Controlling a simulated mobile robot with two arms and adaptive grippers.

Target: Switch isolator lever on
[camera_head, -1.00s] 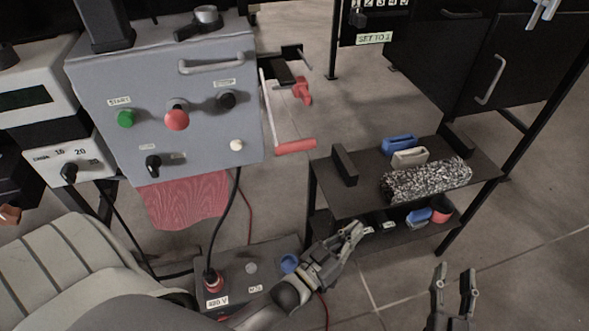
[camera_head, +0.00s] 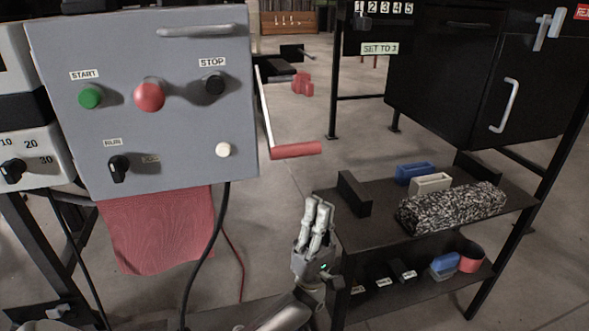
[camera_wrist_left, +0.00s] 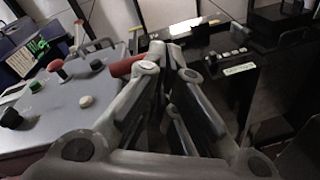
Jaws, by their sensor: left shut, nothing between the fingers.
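The isolator lever (camera_head: 265,110) is a pale bar on the right side of the grey control box (camera_head: 190,110). It slopes down to a red grip (camera_head: 297,150) that sticks out to the right. My left gripper (camera_head: 318,203) is shut and empty, fingers pointing up, below and slightly right of the red grip, with a visible gap in the head view. In the left wrist view the red grip (camera_wrist_left: 127,66) shows just left of the fingertips (camera_wrist_left: 160,52), partly hidden by a finger; contact cannot be told. My right gripper is out of view.
A dark shelf (camera_head: 385,220) stands right of my left gripper, with a speckled block (camera_head: 452,207) and blue and cream holders on top. The box front has a green start button (camera_head: 91,97), a red knob (camera_head: 149,96) and a black stop button (camera_head: 214,83). A black cable (camera_head: 205,255) hangs below.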

